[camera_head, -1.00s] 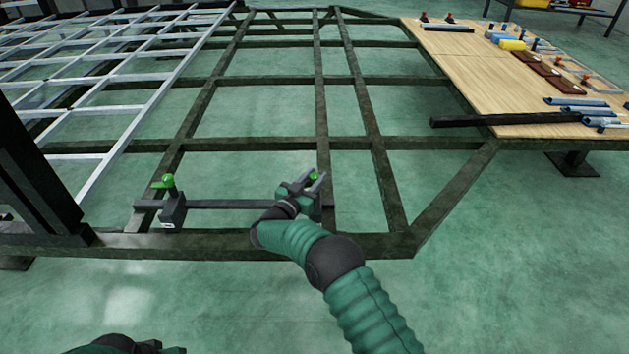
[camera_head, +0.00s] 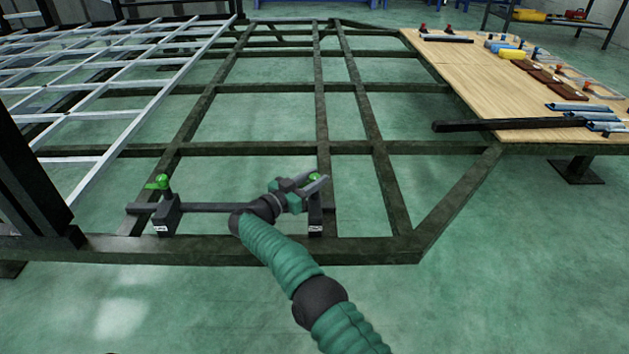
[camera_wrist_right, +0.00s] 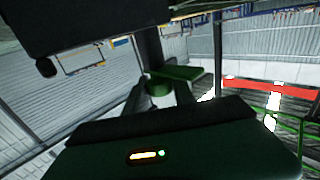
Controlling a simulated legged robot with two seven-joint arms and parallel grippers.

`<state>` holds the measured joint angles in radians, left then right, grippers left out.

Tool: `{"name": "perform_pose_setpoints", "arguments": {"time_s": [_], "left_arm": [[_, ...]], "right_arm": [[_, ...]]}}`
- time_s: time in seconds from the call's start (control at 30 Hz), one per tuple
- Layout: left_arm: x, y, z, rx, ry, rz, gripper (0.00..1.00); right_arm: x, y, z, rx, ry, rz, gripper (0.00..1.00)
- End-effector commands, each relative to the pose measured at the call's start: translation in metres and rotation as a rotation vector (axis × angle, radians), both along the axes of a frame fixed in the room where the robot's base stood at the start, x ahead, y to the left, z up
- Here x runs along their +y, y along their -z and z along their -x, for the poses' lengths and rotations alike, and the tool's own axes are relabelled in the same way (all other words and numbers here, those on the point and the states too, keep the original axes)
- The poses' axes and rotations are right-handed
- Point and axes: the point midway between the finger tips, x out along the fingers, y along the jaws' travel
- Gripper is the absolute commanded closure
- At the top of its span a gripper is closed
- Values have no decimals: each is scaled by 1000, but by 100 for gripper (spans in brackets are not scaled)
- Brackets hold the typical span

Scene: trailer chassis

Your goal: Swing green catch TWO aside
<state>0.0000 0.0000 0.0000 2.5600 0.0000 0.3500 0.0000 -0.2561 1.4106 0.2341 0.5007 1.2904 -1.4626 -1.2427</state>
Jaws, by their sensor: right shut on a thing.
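A dark crossbar (camera_head: 225,208) lies on the near part of the chassis frame, with a clamp block at each end. A green catch (camera_head: 158,182) stands on the left block (camera_head: 165,217). A second green catch (camera_head: 315,177) stands on the right block (camera_head: 315,220), partly hidden by my right gripper (camera_head: 312,185). The white labels on the blocks are too small to read. In the right wrist view the fingers (camera_wrist_right: 159,98) are shut on the round green hub of the right catch (camera_wrist_right: 183,73), and its flat lever sticks out to the right. My left gripper is out of view.
The dark chassis beams (camera_head: 250,245) surround the clamps, with open floor between them. A wooden table (camera_head: 480,85) with tools and a dark bar (camera_head: 510,124) overhanging its edge stands at the right. A dark post (camera_head: 30,170) rises at the left.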

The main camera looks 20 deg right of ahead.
Motion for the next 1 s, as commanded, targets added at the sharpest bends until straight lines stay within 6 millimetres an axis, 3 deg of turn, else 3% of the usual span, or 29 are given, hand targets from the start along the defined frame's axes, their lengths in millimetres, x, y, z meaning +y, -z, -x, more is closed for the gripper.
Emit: {"name": "perform_pose_setpoints", "arguments": {"time_s": [0.23, 0.27, 0.4, 0.77, 0.87, 1.0], "left_arm": [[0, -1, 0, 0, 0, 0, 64], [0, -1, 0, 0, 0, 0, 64], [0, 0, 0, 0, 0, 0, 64], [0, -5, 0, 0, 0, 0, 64], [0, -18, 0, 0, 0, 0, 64], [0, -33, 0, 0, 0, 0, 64]], "right_arm": [[0, -4, -2, -7, -7, 2, 100], [0, -4, -2, -7, -6, 2, 66], [0, -3, -1, -5, -5, 2, 48], [5, -4, 1, -1, -4, 0, 48], [19, -7, 8, 0, -6, 0, 48], [53, -6, 26, 0, -8, 1, 48]]}}
